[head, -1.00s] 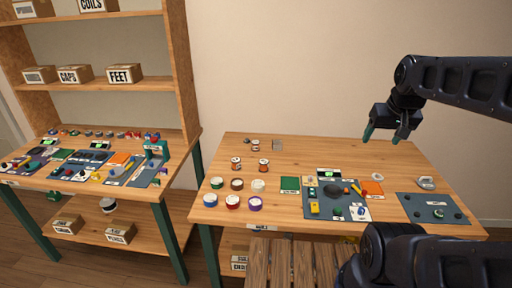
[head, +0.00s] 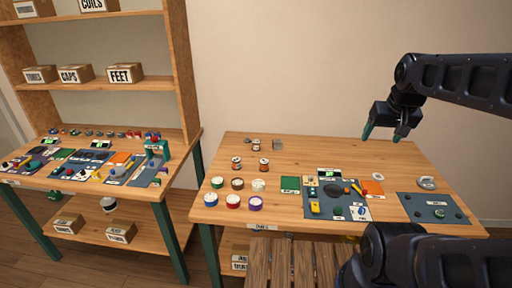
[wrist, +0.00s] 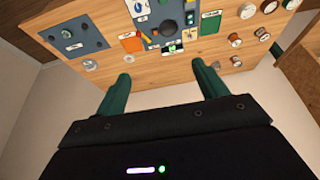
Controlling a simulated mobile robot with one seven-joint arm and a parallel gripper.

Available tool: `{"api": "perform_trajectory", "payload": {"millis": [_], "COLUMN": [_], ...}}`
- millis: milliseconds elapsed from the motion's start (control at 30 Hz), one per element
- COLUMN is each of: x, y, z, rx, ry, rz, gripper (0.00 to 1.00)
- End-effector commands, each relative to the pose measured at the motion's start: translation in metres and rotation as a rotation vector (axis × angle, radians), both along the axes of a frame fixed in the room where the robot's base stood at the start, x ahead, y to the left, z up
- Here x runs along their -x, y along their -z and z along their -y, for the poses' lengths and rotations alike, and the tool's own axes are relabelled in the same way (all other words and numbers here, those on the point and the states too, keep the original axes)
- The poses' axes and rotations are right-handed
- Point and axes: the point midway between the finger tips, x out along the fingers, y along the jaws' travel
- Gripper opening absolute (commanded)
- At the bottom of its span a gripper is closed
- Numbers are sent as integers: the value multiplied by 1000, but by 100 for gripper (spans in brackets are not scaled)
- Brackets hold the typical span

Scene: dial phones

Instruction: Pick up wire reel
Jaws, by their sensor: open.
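Several small wire reels stand at the left of the right-hand table in the head view: a green one (head: 217,183), a brown one (head: 237,184), a white one (head: 258,185), a blue one (head: 210,200), a red one (head: 233,201) and a purple one (head: 255,203). Which one is meant I cannot tell. My gripper (head: 383,136) hangs above the table's back right, apart from everything. In the wrist view its two green fingers (wrist: 161,88) are spread with nothing between them. Reels show at the upper right there, including a white one (wrist: 247,11).
A blue-grey mat with parts (head: 348,213) lies mid-table, and another mat (head: 415,211) lies right. A slatted wooden seat (head: 290,262) stands in front. A second workbench (head: 150,190) stands left.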

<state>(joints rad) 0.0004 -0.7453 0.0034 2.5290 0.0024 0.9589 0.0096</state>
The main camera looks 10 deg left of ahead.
Motion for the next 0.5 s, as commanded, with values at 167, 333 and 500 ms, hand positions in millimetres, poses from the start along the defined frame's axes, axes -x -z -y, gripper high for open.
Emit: {"api": "perform_trajectory", "payload": {"millis": [167,333,500], "x": [-30,-75,-122], "y": [-14,-31,-41], "z": [-7,-18,-33], "rx": [-34,-82,-126], "ry": [49,132,219], "rz": [-22,-54,-86], "gripper": [72,72,72]}}
